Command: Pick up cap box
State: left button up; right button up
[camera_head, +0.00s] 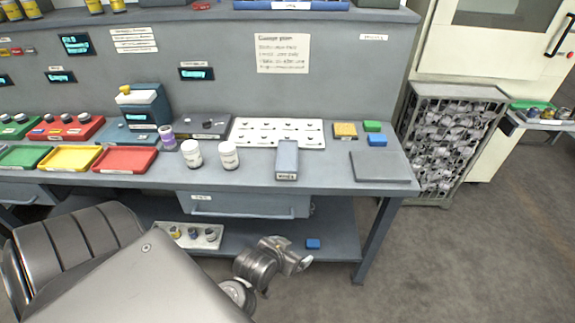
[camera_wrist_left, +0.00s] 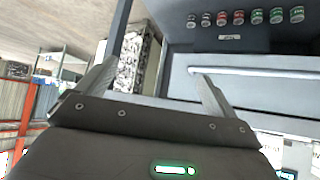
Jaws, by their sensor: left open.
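A grey-blue upright box (camera_head: 287,160) stands at the front edge of the bench, right of two white jars (camera_head: 191,153) (camera_head: 229,156). It is the likeliest cap box, but I cannot read a name on it. My left gripper (camera_head: 302,264) is below and in front of the bench top, near the lower shelf, well apart from the box. In the left wrist view its two fingers (camera_wrist_left: 155,85) are spread with nothing between them. The box cannot be made out in that view. My right gripper is not in view.
A white board (camera_head: 278,133) lies behind the box; a flat grey plate (camera_head: 381,166) lies to its right. Yellow (camera_head: 69,158) and red trays (camera_head: 125,160) are on the left. A drawer (camera_head: 245,206) hangs under the bench. A wire cage (camera_head: 450,140) stands right, beside open floor.

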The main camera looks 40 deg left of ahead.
pick_arm(q)
jog(key=w+a+r+n+t+y, duration=0.3)
jog(key=w+a+r, duration=0.15)
jog(key=w, duration=0.35)
jog(key=n+t+y, duration=0.2)
jog(key=n+y, duration=0.1)
jog(key=y, duration=0.3)
send_near(287, 162)
jog(key=shift+s+d+f, duration=0.1)
jog(key=shift+d+f, duration=0.05)
jog(key=shift+d, duration=0.25)
jog(key=shift+s+d+f, duration=0.1)
jog(key=shift+d+f, duration=0.05)
jog(key=shift+d, duration=0.2)
jog(key=shift+y, duration=0.5)
jog(key=x, duration=0.4)
jog(key=p+x, duration=0.1)
jog(key=x, duration=0.1)
jog(key=shift+s+a+r, duration=0.15)
jog(key=shift+r, duration=0.2)
jog(key=p+x, duration=0.1)
jog(key=x, duration=0.3)
jog(key=shift+w+a, duration=0.2)
jog(key=shift+w, duration=0.05)
jog(key=shift+w+a+p, duration=0.2)
jog(key=shift+w+p, duration=0.05)
jog(key=shift+p, duration=0.05)
jog(key=c, duration=1.2)
